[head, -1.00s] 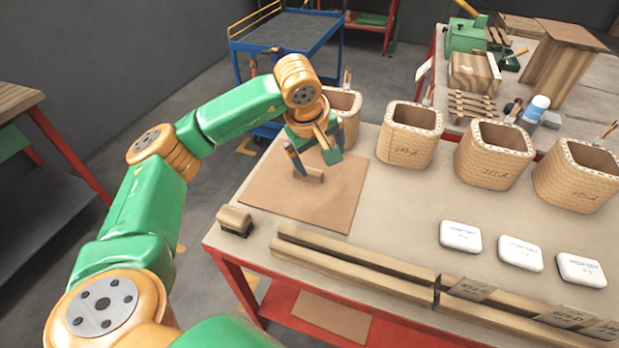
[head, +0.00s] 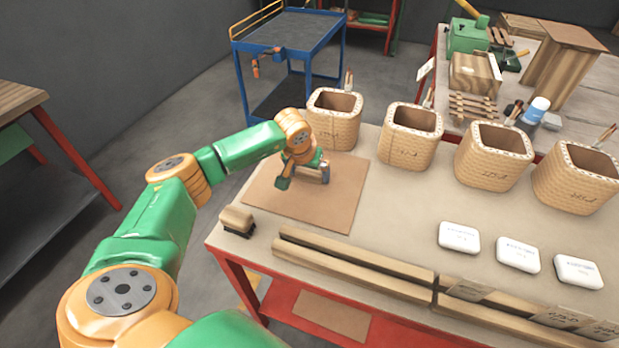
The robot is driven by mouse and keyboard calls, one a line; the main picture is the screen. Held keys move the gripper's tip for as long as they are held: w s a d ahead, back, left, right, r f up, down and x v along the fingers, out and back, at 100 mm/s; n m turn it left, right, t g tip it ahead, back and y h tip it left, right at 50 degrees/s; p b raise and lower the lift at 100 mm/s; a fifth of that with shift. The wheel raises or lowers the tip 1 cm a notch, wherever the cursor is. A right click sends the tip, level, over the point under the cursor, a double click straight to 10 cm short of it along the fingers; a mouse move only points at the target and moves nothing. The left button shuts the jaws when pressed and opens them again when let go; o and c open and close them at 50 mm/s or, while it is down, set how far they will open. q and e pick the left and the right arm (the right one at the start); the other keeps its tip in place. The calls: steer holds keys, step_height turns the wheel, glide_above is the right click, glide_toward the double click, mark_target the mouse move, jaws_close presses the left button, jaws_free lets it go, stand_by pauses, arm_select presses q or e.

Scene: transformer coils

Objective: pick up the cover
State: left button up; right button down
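My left gripper (head: 304,179) is low over the brown sheet (head: 338,212), at the left part of the workbench. Its two fingers are spread apart, one toward the left and one toward the right. The small tan block that lay on the sheet earlier is hidden behind or under the gripper. I see nothing clearly held. No thing in view is marked as the cover, so I cannot tell for sure which it is. My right gripper is not in view.
Several woven square coils (head: 411,136) stand along the back of the bench. White boxes (head: 459,237) lie at the right. Wooden bars (head: 350,262) run along the front edge, and a brush (head: 237,221) sits at the left corner. A blue cart (head: 290,35) stands behind.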

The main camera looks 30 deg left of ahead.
arm_select(q)
steer(key=c, duration=1.4)
